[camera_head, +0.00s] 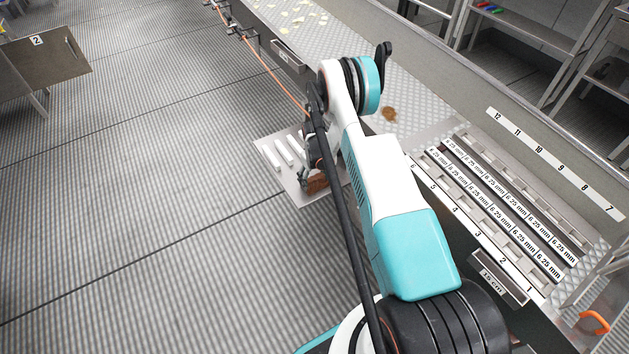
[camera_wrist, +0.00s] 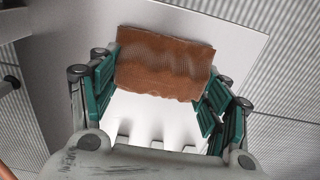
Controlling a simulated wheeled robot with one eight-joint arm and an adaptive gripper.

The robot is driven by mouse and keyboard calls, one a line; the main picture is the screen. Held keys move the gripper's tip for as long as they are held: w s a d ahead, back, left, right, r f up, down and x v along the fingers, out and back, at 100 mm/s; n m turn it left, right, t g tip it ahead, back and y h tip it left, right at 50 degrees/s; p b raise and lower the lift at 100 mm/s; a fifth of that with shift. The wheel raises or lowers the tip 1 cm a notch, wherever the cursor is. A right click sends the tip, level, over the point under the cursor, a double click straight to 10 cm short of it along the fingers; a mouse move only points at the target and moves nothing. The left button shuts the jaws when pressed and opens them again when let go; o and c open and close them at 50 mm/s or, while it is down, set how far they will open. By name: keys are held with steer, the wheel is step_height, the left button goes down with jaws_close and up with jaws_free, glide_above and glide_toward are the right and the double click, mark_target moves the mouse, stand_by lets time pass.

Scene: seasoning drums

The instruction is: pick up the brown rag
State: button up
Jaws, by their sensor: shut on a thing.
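The brown rag (camera_wrist: 165,62) is a wavy, roughly rectangular cloth between the two green-padded fingers of my gripper (camera_wrist: 162,86) in the wrist view. The left finger meets its left edge and the right finger its lower right edge. In the head view the rag (camera_head: 319,183) shows as a small brown patch at my gripper (camera_head: 307,177), partly hidden by my arm. A pale metal plate (camera_head: 301,196) lies below. I cannot tell whether the rag still touches the plate.
The plate has several white bars (camera_head: 284,151) at its far side. To the right is a metal line with numbered slots (camera_head: 480,215). A small brown heap (camera_head: 389,114) lies on its textured surface. A table marked 2 (camera_head: 45,65) stands far left. The ribbed floor at left is clear.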

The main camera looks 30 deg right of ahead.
mark_target(314, 177)
step_height(314, 177, up, 20)
steer(key=p, duration=0.6)
steer(key=shift+p, duration=0.35)
steer(key=shift+f, duration=0.1)
